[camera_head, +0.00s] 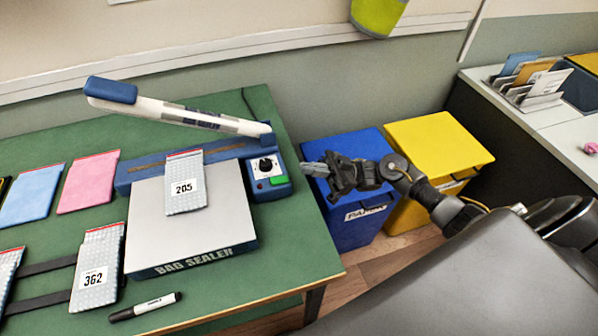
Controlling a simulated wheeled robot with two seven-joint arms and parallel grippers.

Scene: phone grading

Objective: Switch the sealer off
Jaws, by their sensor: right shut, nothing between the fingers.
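The bag sealer (192,231) stands on the green table, its white sealing arm (185,115) with a blue handle raised. A bag labelled 205 (186,190) lies on its plate, with its red-edged end at the sealing strip. At the sealer's right end is a control box with a black knob (265,164) and a green switch (278,181). I cannot tell the switch's position. My right gripper (308,169) is shut and empty, its fingertips just right of the control box, apart from it. My left gripper is not in view.
A blue bin (354,228) and a yellow bin (437,146) stand right of the table (298,235). A bag labelled 362 (97,262), pink (89,184) and blue (31,194) pouches and a marker (145,307) lie left of and before the sealer.

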